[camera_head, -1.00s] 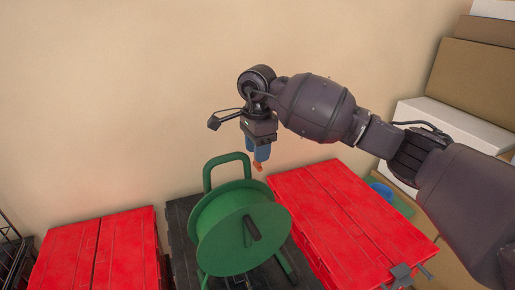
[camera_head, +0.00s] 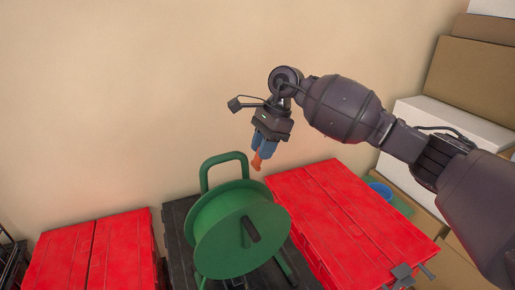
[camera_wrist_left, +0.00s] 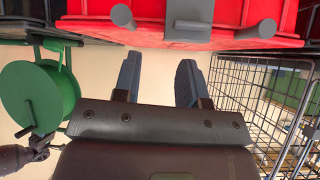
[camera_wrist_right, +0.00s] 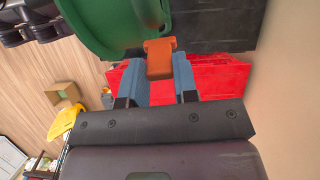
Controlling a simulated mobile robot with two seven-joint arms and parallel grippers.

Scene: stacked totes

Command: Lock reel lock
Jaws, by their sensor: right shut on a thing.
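The green reel (camera_head: 222,232) with its tube frame and dark crank handle (camera_head: 250,229) stands on a black tote (camera_head: 178,232). It also shows in the left wrist view (camera_wrist_left: 38,96) and close up in the right wrist view (camera_wrist_right: 105,25). My right gripper (camera_head: 262,150) is above the reel's right side, pointing down. Its blue fingers are shut on a small orange piece (camera_wrist_right: 160,58), probably the reel lock, which also shows in the head view (camera_head: 257,161). I cannot tell whether the piece touches the reel frame. My left gripper (camera_wrist_left: 158,78) is open and empty; the head view does not show it.
Red totes stand left (camera_head: 65,255) and right (camera_head: 345,220) of the reel. In the left wrist view a red tote (camera_wrist_left: 230,15) is just ahead of the fingers, with a wire cage (camera_wrist_left: 245,95) to the right. Boxes (camera_head: 480,80) are stacked at the right. A wall is behind.

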